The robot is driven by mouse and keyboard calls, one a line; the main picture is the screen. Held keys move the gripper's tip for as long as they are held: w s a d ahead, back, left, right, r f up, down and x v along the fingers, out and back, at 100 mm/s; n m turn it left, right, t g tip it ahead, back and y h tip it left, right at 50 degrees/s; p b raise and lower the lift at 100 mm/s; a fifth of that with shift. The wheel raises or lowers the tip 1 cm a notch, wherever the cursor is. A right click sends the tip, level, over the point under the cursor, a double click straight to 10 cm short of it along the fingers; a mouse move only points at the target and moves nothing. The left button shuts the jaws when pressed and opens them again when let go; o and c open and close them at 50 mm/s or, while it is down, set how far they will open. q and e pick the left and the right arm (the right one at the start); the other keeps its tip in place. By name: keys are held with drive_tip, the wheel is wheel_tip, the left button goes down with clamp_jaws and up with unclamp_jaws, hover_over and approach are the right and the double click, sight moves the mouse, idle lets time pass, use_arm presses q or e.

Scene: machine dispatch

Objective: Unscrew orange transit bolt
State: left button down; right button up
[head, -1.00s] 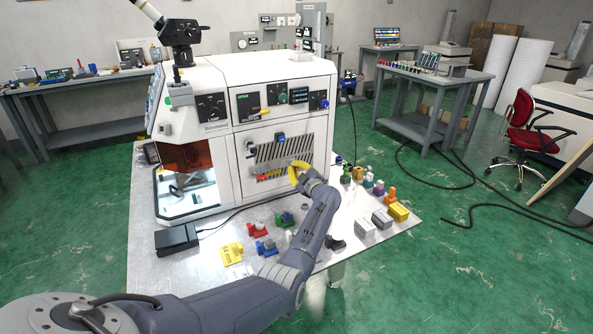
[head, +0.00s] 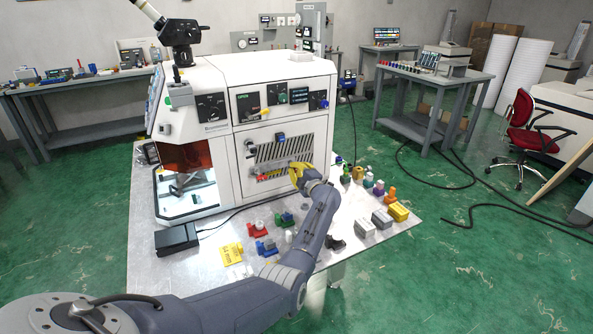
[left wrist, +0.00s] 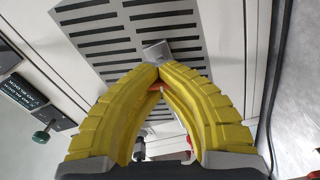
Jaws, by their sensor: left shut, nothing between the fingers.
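A white machine (head: 225,130) stands on the table, with a slotted vent panel (head: 262,152) on its front. My left gripper (head: 298,173), with yellow fingers, is at the lower right of this panel. In the left wrist view its fingertips (left wrist: 158,68) meet just below a small grey square piece by the slots (left wrist: 155,52); I cannot tell whether they touch it. The gripper is shut and empty. A small orange patch (left wrist: 156,87) shows in the gap between the fingers, mostly hidden; I cannot tell whether it is the transit bolt. My right gripper is not in view.
Coloured blocks and fittings lie in front of the machine, including a yellow block (head: 398,212) and a yellow card (head: 231,253). A black box (head: 176,239) with a cable sits at the left. A blue knob (head: 280,137) projects from the vent panel.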

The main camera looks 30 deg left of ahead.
use_arm(q)
drive_tip(key=shift+a+r, duration=0.15)
drive_tip(key=shift+r, duration=0.05)
drive_tip(key=n, duration=0.4)
drive_tip(key=shift+f, duration=0.1)
drive_tip(key=shift+n, duration=0.7)
drive_tip(key=n, duration=0.2)
drive_tip(key=shift+s+f+n, duration=0.1)
drive_tip(key=shift+n, duration=1.4)
